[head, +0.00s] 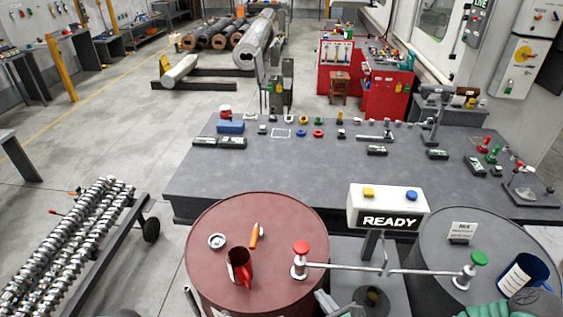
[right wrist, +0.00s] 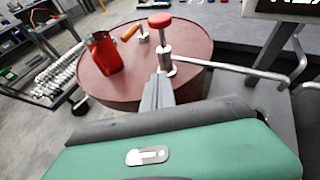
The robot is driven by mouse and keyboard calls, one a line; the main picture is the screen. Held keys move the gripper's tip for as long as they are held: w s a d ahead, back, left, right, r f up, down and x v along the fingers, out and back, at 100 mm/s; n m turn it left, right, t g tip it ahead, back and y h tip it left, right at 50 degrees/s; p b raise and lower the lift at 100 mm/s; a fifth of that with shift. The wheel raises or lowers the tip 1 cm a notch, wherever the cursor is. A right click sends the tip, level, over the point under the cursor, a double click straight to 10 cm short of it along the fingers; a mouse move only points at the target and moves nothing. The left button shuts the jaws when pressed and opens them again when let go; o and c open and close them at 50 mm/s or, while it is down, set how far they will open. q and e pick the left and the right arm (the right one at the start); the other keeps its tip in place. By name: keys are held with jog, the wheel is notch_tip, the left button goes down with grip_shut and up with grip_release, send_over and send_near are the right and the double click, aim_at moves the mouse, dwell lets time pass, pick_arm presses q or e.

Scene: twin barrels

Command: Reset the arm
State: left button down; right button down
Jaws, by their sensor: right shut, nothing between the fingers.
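My right gripper (head: 323,299) is at the bottom of the head view, in front of the red barrel's right edge. In the right wrist view its grey fingers (right wrist: 158,92) are together and empty, pointing toward the post with the red knob (right wrist: 160,20); I cannot tell whether they touch it. The red barrel (head: 215,215) carries a red mug (head: 240,268), a small round lid (head: 217,241) and an orange-handled tool (head: 256,236). The dark grey barrel (head: 485,225) carries a green-knobbed post (head: 478,259) and a blue mug (head: 525,275).
A metal pipe (head: 345,268) joins the two knobbed posts. A white box (head: 388,207) reading READY, with yellow and blue buttons, stands behind. The grey table (head: 330,165) has small parts along its far edge. A rack of metal shafts (head: 75,245) stands left, with open floor beyond.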

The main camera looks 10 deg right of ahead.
jog(key=s+d+f+n+g+h+b, duration=0.15)
jog(key=s+f+n+g+b, duration=0.45)
jog(key=n, duration=1.3)
jog(key=s+r+n+g+h, duration=0.1)
jog(key=s+r+n+g, duration=0.3)
jog(key=r+n, duration=0.5)
jog(key=n, duration=0.4)
jog(key=shift+s+a+r+h, duration=0.25)
jog(key=shift+a+h, duration=0.1)
jog(key=shift+d, duration=0.25)
jog(key=shift+a, duration=0.15)
jog(key=shift+w, duration=0.1)
